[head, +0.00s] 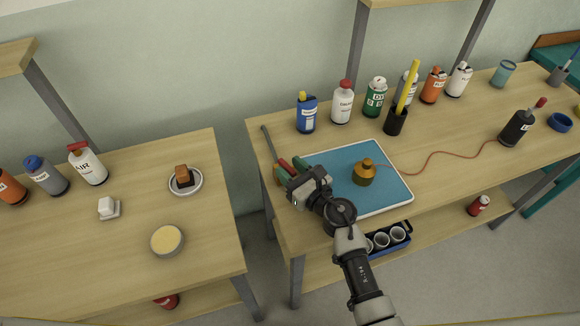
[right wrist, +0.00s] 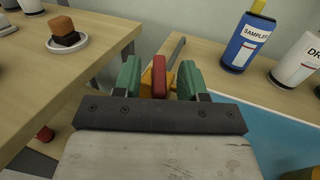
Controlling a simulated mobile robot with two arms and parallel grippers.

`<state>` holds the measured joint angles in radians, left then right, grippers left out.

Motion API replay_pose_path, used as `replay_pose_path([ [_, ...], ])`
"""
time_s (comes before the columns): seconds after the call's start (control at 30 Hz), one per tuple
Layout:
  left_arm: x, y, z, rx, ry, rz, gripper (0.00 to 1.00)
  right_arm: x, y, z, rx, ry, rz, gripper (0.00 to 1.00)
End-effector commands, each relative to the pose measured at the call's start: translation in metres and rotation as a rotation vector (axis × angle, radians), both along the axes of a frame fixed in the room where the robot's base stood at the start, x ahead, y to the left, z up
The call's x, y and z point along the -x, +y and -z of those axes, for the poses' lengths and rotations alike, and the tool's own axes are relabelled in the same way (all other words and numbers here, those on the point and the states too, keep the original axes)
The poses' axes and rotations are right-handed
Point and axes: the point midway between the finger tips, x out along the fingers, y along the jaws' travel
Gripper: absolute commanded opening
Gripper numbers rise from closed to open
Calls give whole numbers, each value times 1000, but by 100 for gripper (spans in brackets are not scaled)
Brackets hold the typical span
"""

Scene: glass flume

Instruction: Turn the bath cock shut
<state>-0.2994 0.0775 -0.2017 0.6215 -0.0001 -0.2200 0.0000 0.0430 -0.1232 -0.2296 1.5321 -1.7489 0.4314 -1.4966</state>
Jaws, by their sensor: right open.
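The cock shows in the right wrist view as a red handle (right wrist: 159,78) with a yellow-orange part (right wrist: 147,80) beside and behind it. In the head view its red handle (head: 286,164) is at the left edge of the blue-topped tray (head: 335,160). My right gripper (right wrist: 160,80) is open, its two green fingers on either side of the red handle with small gaps visible. In the head view the gripper (head: 288,169) hides most of the cock's body. I cannot tell whether the fingers touch the handle. My left gripper is not in view.
A grey rod (head: 268,140) stands just beyond the cock. A blue bottle (head: 306,114) and several others line the back. A gap separates the left table (head: 120,245) from this bench.

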Motion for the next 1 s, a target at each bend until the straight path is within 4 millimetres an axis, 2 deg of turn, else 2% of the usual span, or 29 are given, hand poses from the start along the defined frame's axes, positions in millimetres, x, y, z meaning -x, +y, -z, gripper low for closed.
replay_pose_path([
  [0.33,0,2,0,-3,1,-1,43,-3,3,0,-1,1,0,42],
  [0.6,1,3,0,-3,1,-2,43,-3,3,0,-1,1,0,0],
  [1.0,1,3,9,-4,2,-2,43,-5,0,2,5,-3,-68,0],
])
